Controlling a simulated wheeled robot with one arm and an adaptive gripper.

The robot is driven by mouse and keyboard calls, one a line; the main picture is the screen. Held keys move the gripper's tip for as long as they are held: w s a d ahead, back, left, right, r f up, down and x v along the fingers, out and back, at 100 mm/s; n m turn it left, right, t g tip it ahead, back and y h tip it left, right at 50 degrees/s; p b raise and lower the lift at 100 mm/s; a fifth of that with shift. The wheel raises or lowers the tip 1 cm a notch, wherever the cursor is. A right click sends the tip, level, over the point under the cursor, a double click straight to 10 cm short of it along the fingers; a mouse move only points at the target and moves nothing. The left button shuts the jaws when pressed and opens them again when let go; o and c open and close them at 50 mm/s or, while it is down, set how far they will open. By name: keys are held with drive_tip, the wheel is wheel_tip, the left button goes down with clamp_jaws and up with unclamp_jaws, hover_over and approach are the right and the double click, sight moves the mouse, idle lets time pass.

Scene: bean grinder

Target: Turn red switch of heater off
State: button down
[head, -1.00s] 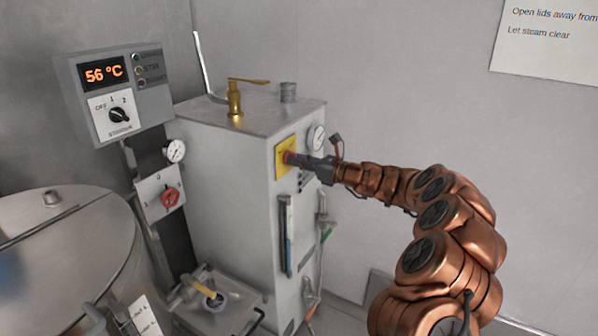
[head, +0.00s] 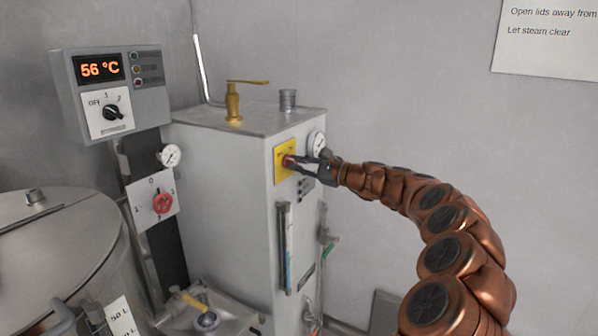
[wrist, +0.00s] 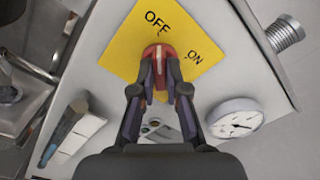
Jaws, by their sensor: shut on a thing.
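The red switch (wrist: 158,53) is a round red knob with a pale line on its face, set on a yellow plate (wrist: 122,40) marked OFF and ON. In the wrist view the pale line points up toward OFF, and ON lies to the right. In the head view the yellow plate (head: 284,150) is on the front of the grey heater (head: 227,170). My gripper (wrist: 159,78) is shut on the red switch, one finger on each side. Its fingers also show against the plate in the head view (head: 291,162) and hide part of the knob there.
A round gauge (head: 317,143) sits right of the plate and a glass level tube (head: 285,247) below it. A brass lever (head: 234,100) stands on the heater top. A control box (head: 110,90) reads 56 °C at left, above another red knob (head: 163,202).

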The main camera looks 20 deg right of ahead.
idle(0.4)
drive_tip(key=c, duration=1.2)
unclamp_jaws()
drive_tip(key=v, duration=1.2)
